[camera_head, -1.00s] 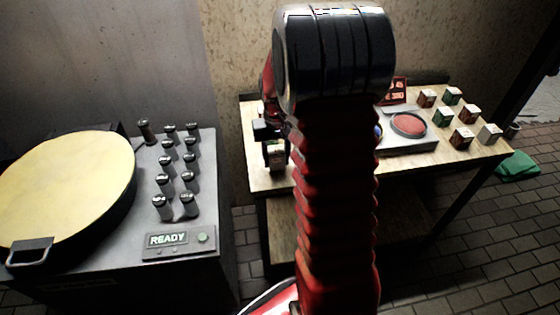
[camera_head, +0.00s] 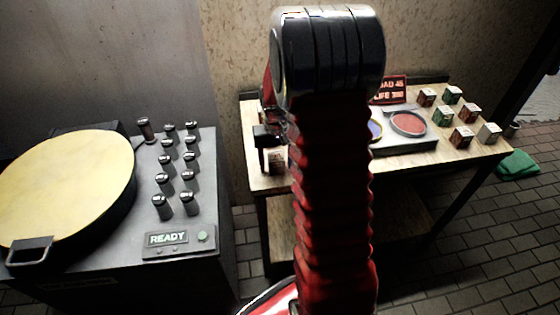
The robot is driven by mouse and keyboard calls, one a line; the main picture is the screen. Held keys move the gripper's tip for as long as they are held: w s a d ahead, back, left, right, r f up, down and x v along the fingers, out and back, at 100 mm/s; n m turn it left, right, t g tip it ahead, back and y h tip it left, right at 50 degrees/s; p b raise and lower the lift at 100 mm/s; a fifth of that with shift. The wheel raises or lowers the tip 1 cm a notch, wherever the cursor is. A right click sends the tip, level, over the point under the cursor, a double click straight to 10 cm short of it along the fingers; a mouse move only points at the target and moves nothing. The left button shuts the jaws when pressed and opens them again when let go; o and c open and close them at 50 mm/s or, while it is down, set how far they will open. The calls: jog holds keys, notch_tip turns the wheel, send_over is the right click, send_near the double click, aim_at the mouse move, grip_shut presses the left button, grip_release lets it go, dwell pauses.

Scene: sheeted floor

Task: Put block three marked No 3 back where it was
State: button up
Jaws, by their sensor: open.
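My gripper (camera_head: 268,150) is at the left end of the wooden table, partly hidden behind my own red and black arm. It is open. A small block (camera_head: 278,161) with a pale face and dark lower part stands on the table right at the gripper's fingers; I cannot tell whether they touch it. Its marking is too small to read. Several more blocks stand at the table's right end, among them a red one (camera_head: 426,97), a green one (camera_head: 443,115) and a pale grey one (camera_head: 489,133). I cannot read a No 3 on any.
A green cloth (camera_head: 517,164) lies on the floor.

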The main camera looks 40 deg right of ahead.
aim_at(276, 157)
jog(key=shift+r, duration=0.1)
notch_tip(276, 157, up, 12)
jog(key=shift+r, duration=0.1)
dwell(0.5)
dwell(0.4)
